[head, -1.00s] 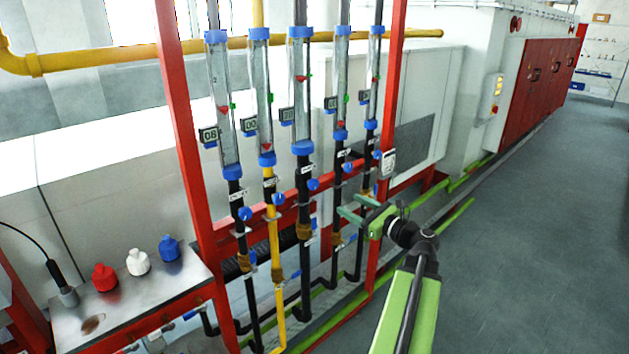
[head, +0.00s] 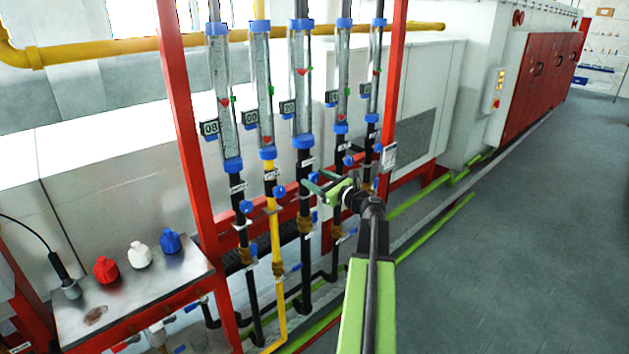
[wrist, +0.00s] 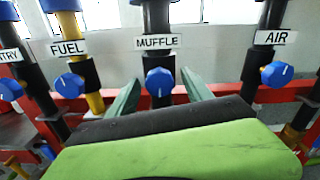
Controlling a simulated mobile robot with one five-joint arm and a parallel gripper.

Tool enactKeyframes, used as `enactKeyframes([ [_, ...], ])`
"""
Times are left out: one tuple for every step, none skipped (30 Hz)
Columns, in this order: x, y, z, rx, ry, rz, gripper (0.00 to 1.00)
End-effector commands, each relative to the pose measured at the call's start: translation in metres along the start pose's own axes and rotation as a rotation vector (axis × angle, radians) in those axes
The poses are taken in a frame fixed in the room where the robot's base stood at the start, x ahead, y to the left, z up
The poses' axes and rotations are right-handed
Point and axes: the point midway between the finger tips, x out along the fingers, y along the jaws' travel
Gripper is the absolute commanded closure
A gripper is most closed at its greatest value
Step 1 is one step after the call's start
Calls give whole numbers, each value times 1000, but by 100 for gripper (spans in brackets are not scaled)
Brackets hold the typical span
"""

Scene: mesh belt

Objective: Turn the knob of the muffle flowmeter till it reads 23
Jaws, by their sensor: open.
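The muffle flowmeter (head: 300,90) is the middle glass tube of the row, with blue end caps and a red float. Its small display (head: 288,108) seems to read 20, but the digits are blurred. In the wrist view its blue round knob (wrist: 159,82) sits below the MUFFLE label (wrist: 158,43), with a pale mark near its lower edge. My gripper (head: 312,180) is open and empty in front of this knob. In the wrist view the two green fingers stand left and right of the knob; I cannot tell whether they touch it.
The FUEL knob (wrist: 69,86) is close on the left and the AIR knob (wrist: 277,75) on the right. A red frame post (head: 391,90) stands to the right. A metal table (head: 135,300) with red, white and blue caps stands at the left. The floor (head: 500,230) at right is clear.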

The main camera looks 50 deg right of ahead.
Motion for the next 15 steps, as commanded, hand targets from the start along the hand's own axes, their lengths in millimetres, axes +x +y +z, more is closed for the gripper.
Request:
enactKeyframes([
  [4,0,0,0,0,1,41],
  [4,0,0,0,0,1,41],
  [5,0,0,0,0,1,41],
  [5,0,0,0,0,1,41],
  [6,0,0,0,0,0,41],
  [5,0,0,0,0,0,41],
  [5,0,0,0,0,0,41],
  [5,0,0,0,0,0,41],
  [5,0,0,0,0,0,41],
  [5,0,0,0,0,0,43],
  [5,0,0,0,0,0,47],
  [5,0,0,0,0,0,52],
  [5,0,0,0,0,0,56],
  [5,0,0,0,0,0,60],
  [4,0,0,0,0,0,65],
])
